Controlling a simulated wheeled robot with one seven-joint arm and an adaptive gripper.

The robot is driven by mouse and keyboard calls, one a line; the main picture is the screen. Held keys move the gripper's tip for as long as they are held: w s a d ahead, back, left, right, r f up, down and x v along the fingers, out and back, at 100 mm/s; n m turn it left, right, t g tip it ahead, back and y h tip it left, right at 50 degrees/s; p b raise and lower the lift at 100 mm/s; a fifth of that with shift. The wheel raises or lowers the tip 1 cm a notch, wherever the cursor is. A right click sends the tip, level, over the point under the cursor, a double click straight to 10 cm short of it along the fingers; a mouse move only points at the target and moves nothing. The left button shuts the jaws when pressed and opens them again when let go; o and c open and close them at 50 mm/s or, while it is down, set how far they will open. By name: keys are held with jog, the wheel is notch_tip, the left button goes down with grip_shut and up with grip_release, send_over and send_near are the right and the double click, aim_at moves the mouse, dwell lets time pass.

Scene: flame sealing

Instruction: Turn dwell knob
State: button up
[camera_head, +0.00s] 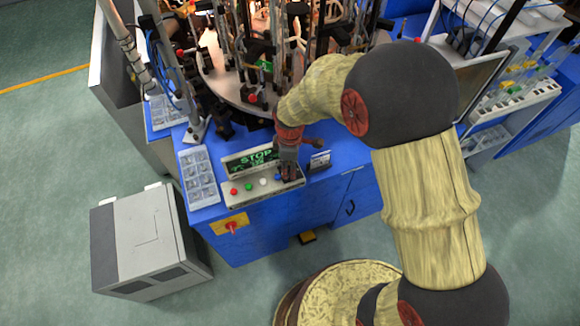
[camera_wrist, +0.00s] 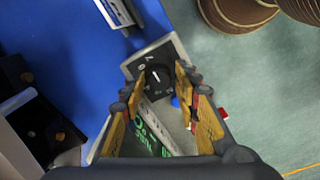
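The dwell knob (camera_wrist: 157,77) is a round black dial with a white pointer line, on the grey end of the control panel in the wrist view. My gripper (camera_wrist: 161,82) is open, with one yellow-padded finger on each side of the knob. A gap shows between the knob and the fingers. How far the fingertips stand above the panel is unclear. In the head view my gripper (camera_head: 289,168) is over the right end of the control panel (camera_head: 262,196) and hides the knob.
A small card stand (camera_head: 320,160) is close on the right. Machinery with a round metal plate (camera_head: 228,88) rises behind.

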jog(key=shift+c, duration=1.1)
grip_shut()
jog(key=n+p, duration=0.1)
jog(key=n, duration=0.2)
jog(key=shift+r+p, duration=0.1)
jog(key=shift+p, duration=0.2)
jog(key=n+p, duration=0.1)
jog(key=n, duration=0.2)
jog(key=shift+n, duration=0.3)
jog(key=n+p, duration=0.1)
jog(key=n, duration=0.2)
jog(key=shift+n, duration=2.2)
